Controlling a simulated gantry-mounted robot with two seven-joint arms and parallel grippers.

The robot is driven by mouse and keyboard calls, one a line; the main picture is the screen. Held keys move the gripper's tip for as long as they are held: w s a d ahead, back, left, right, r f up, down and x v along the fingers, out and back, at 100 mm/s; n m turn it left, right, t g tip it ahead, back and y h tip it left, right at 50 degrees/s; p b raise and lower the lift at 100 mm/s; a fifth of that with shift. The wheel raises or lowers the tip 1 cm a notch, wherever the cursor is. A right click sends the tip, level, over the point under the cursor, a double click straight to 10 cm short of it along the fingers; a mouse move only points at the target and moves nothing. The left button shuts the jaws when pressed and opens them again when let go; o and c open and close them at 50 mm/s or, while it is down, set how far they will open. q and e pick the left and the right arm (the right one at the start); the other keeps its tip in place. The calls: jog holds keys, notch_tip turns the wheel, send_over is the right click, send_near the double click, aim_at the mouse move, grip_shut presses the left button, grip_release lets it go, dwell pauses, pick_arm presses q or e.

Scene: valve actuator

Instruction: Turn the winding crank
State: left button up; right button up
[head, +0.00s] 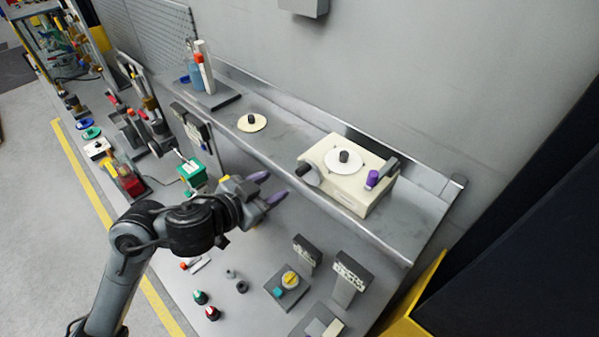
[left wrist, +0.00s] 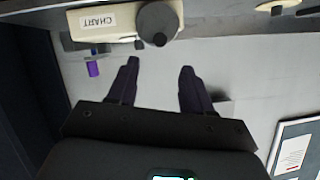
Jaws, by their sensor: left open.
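In the left wrist view the box (left wrist: 105,22) bears a "CHART" label, with the dark round knob (left wrist: 157,24) beyond my fingers and the purple grip (left wrist: 93,69) to the left. My left gripper (head: 275,186) is open and empty, left of the box and apart from the crank; its fingers also show in the wrist view (left wrist: 160,66).
A pale disc with a black knob (head: 251,122) lies on the shelf, left of the box. A holder with bottles (head: 209,99) stands farther left. Small grey blocks (head: 349,279) and a yellow knob unit (head: 289,281) stand on the bench below.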

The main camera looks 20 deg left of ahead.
aim_at(299, 172)
pick_arm(q)
jog(key=b+x, duration=0.2)
jog(key=x, duration=0.7)
jog(key=shift+w+r, duration=0.1)
jog(key=shift+w+d+f+b, duration=0.2)
jog(key=shift+w+f+b, duration=0.1)
jog(key=shift+w, duration=0.35)
grip_shut()
